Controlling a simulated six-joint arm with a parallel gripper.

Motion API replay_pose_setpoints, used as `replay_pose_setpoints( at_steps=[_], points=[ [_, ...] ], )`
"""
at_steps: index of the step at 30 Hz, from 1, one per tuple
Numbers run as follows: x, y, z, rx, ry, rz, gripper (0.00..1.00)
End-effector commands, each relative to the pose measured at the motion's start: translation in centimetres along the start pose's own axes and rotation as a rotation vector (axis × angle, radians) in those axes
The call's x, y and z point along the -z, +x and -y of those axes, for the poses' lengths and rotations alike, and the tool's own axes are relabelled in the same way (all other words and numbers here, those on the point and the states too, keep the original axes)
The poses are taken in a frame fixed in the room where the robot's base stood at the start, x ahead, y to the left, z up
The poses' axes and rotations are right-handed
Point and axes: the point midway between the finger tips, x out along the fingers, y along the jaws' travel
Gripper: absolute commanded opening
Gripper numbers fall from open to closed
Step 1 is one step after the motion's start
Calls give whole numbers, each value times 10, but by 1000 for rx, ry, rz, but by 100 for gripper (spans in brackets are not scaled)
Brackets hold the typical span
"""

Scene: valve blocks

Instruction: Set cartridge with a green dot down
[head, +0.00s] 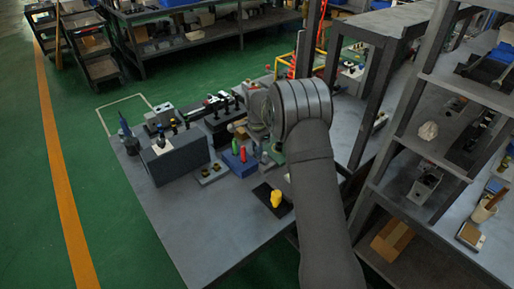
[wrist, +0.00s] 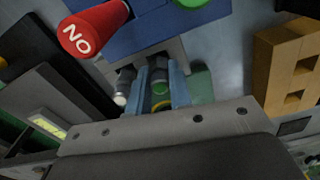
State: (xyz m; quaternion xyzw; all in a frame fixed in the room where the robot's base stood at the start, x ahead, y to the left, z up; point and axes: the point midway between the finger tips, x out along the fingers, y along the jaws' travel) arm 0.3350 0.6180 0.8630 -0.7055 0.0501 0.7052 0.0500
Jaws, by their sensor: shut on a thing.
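In the wrist view my gripper (wrist: 159,92) has two blue-grey fingers shut on a dark cartridge with a green dot (wrist: 160,88). A yellowish ring shows at the cartridge's near end. A second cartridge (wrist: 123,86) with a pale end stands just left of the fingers, near a light grey plate (wrist: 176,54) behind them. I cannot tell whether the held cartridge touches that plate. In the head view my arm's wrist hides the fingers and the held cartridge.
A red handle marked "NO" (wrist: 95,27) and a blue block (wrist: 150,30) are close beyond the fingers. A wooden block (wrist: 287,60) stands at right. The head view shows a grey box (head: 176,158) and yellow piece (head: 276,198); the bench's near-left part (head: 195,225) is clear.

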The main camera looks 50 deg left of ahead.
Motion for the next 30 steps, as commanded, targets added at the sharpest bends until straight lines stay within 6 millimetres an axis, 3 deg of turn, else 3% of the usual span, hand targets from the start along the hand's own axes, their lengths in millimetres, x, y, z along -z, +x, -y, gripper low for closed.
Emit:
replay_pose_setpoints(
  at_steps=[1,2,3,14,17,30],
  points=[
    [0,2,0,-1,0,0,0],
    [0,2,0,0,0,0,23],
    [0,2,0,0,0,0,28],
    [0,-4,0,1,0,0,28],
    [0,-17,1,3,0,-1,28],
    [0,-104,0,3,0,-1,28]
  ],
)
